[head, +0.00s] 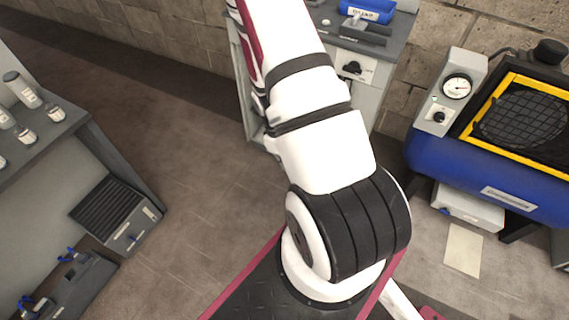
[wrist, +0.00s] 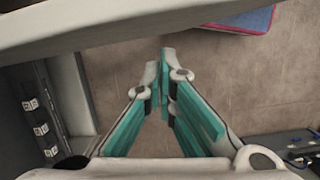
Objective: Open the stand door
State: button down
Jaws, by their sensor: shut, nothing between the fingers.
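The grey stand (head: 398,62) is at the top middle of the head view, partly hidden behind my arm.
A blue compressor-like unit (head: 440,165) with a gauge stands at right. A grey bench (head: 95,130) with small bottles and a dark vented box (head: 125,212) are at left. A dark panel with several white labels (wrist: 38,110) is left in the wrist view. Floor between is clear.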

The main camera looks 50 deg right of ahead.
dwell(0.4)
jog(key=v, duration=1.2)
jog(key=shift+s, duration=0.1)
